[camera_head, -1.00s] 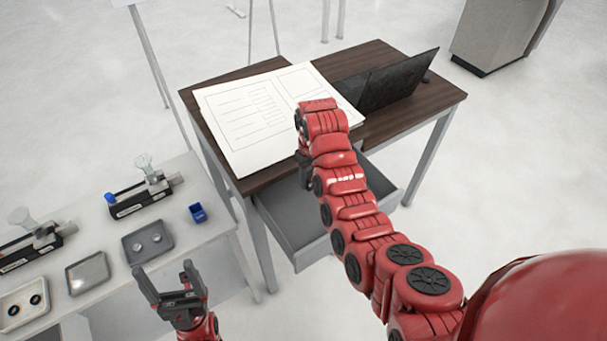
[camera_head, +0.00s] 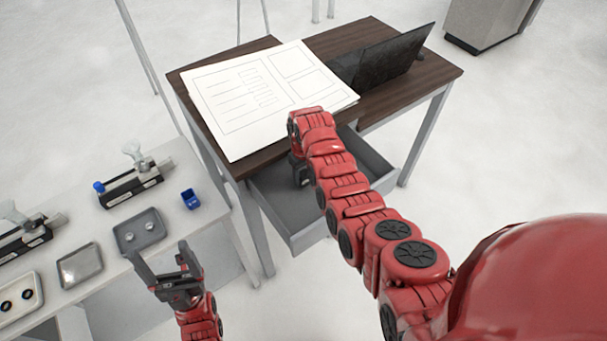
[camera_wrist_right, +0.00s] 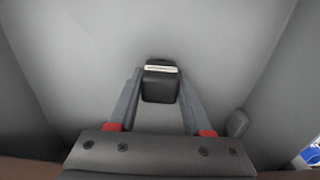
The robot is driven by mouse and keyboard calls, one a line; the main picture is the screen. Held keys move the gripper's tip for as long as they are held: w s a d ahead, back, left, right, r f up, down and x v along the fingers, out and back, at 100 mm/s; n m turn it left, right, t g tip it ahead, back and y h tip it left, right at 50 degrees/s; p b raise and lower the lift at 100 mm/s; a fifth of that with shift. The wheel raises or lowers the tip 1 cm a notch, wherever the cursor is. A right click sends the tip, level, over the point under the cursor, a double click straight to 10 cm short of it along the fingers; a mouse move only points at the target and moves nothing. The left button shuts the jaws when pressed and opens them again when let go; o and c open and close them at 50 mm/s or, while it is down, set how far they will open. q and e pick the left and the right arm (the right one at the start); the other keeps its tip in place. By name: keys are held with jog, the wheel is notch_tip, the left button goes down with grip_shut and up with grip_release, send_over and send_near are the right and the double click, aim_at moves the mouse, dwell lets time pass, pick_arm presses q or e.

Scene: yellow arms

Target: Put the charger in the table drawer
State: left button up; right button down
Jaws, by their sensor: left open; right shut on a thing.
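The charger (camera_wrist_right: 160,86) is a small black block with a pale strip, seen in the right wrist view. My right gripper (camera_wrist_right: 160,80) is shut on it, a finger on each side. Below and around it are the grey floor and walls of the open table drawer (camera_head: 299,236). I cannot tell whether the charger touches the drawer floor. In the head view my right gripper (camera_head: 300,180) is inside the drawer outline, and the red arm hides the charger. My left gripper (camera_head: 160,268) is open and empty, near the front edge of the white side table.
The dark wooden table (camera_head: 411,78) above the drawer carries large paper sheets (camera_head: 262,92) and a black laptop (camera_head: 383,66). The white side table (camera_head: 160,205) at left holds metal trays (camera_head: 80,266), a small blue box (camera_head: 190,199) and clamp fixtures (camera_head: 130,188).

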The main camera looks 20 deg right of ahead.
jog(key=shift+f, duration=0.2)
jog(key=shift+f+b, duration=0.2)
jog(key=shift+b, duration=0.1)
jog(key=shift+c, duration=1.7)
grip_release()
